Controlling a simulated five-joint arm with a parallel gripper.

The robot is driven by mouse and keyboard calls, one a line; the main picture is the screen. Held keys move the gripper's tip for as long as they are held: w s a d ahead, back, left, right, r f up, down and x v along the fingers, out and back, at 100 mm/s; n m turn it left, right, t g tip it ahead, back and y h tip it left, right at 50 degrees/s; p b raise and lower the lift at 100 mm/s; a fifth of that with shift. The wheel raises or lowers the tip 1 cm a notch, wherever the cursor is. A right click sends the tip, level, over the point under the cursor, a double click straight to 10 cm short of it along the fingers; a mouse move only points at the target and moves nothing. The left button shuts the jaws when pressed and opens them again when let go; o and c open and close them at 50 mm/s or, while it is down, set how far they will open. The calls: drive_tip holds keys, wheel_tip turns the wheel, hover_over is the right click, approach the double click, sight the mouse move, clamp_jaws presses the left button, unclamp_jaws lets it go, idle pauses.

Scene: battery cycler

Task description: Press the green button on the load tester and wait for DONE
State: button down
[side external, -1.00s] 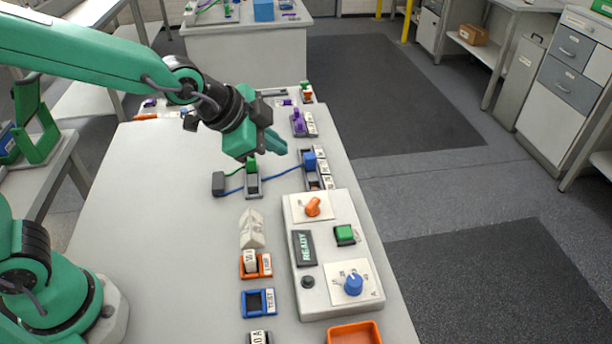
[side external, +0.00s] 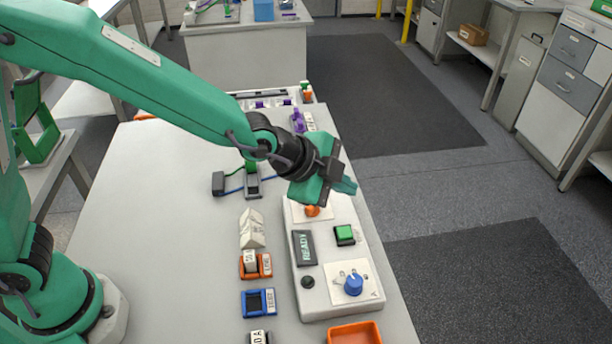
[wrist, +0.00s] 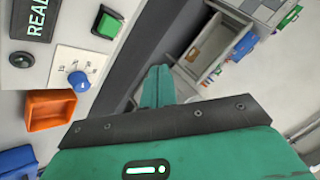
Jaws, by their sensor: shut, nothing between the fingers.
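The load tester (side external: 322,292) is a pale box on the white bench. Its green button (side external: 344,235) is a raised square, and it also shows in the wrist view (wrist: 107,22). Its dark display (side external: 305,248) reads READY, partly seen in the wrist view (wrist: 34,18). My gripper (side external: 350,187) is shut and empty, in the air above the far end of the tester, apart from the button. In the wrist view its fingers (wrist: 157,85) are together, to the right of the button. The orange knob (side external: 312,211) is just below my gripper in the side picture.
The tester also carries a blue dial (side external: 354,284) and a black round button (side external: 308,282). An orange tray (side external: 354,334) sits at the near end. A white block (side external: 252,230), an orange holder (side external: 256,266) and a blue holder (side external: 258,303) stand left of the tester. The bench's left part is clear.

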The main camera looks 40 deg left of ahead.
sight(339, 233)
drive_tip(key=shift+f, duration=0.2)
drive_tip(key=shift+f, duration=4.2)
drive_tip(key=shift+s+f, duration=0.1)
drive_tip(key=shift+f, duration=0.85)
idle(0.6)
drive_tip(key=shift+r, duration=0.95)
drive_tip(key=shift+r, duration=2.5)
